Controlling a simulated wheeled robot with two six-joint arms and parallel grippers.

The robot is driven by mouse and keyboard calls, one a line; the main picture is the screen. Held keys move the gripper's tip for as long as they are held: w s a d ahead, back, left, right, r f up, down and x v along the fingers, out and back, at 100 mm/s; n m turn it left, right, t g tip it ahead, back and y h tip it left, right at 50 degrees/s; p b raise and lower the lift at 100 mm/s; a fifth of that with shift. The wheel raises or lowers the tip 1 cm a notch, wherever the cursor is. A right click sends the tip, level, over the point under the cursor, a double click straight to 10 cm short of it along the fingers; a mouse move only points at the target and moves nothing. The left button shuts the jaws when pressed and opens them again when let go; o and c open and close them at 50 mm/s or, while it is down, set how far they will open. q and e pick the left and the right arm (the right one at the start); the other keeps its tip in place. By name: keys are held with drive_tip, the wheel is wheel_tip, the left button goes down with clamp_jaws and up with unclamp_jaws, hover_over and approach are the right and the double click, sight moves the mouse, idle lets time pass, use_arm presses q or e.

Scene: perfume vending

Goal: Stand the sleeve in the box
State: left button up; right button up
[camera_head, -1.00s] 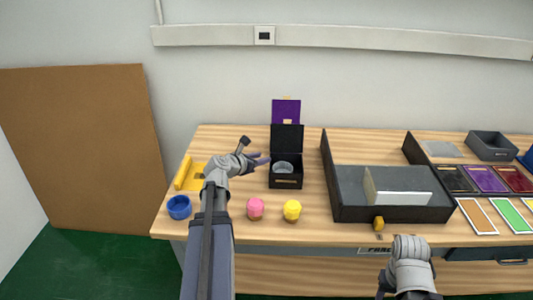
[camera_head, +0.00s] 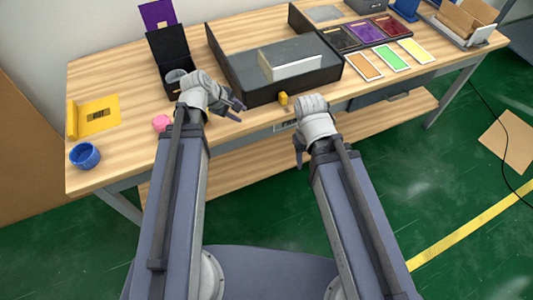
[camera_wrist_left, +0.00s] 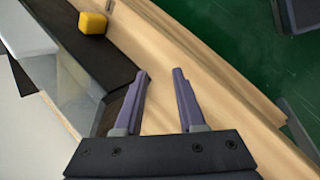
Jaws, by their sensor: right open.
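A small black box (camera_head: 168,47) with its lid raised stands on the bench, a purple panel (camera_head: 157,14) behind it. A round, clear grey piece (camera_head: 174,75), perhaps the sleeve, sits inside the box; my left gripper hides part of the box. My left gripper (camera_head: 236,108) is right of the box, in front of the large black tray. In the left wrist view its fingers (camera_wrist_left: 163,74) are apart with nothing between them, over the bench's front edge. My right gripper (camera_head: 299,157) is open beyond the bench's front edge.
The large black tray (camera_head: 262,95) holds a white-edged panel (camera_head: 292,68) and has a yellow block (camera_head: 283,98) at its front. Coloured cards (camera_head: 392,58) lie right of it. A yellow holder (camera_head: 95,115), blue cup (camera_head: 84,156) and pink cap (camera_head: 161,123) are at left.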

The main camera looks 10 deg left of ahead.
use_arm(q)
drive_tip(key=s+d+f+m+g+y, duration=0.3)
drive_tip(key=s+d+m+g+y, duration=0.2)
drive_tip(key=s+d+m, duration=0.6)
drive_tip(key=s+m, duration=0.2)
drive_tip(key=m, duration=0.4)
drive_tip(key=shift+s+m, duration=0.2)
drive_tip(key=shift+m, duration=0.1)
